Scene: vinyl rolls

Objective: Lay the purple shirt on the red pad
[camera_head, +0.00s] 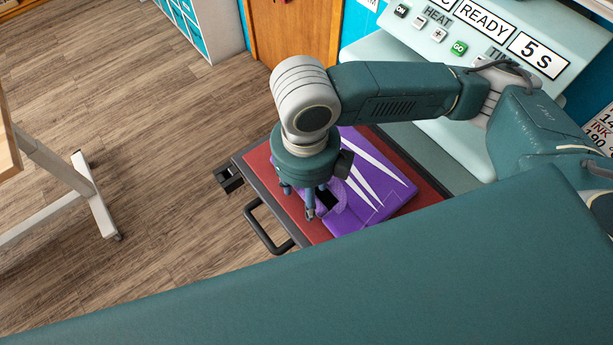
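The purple shirt (375,185), with white streaks printed on it, lies on the red pad (262,162). The pad shows along the shirt's left side and its far right side. My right gripper (312,207) points down over the shirt's left edge, beside a lighter purple curved part and a dark patch. Its wrist hides part of the shirt and pad. I cannot tell whether its fingers are open, shut or touching the cloth. My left gripper is not in view.
The pad has a dark frame with a black handle (267,232) at its front left. A pale machine with a control panel (465,45) reading "READY" and "5 S" stands behind it. A white-legged table (85,190) is at left. The wooden floor between is clear.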

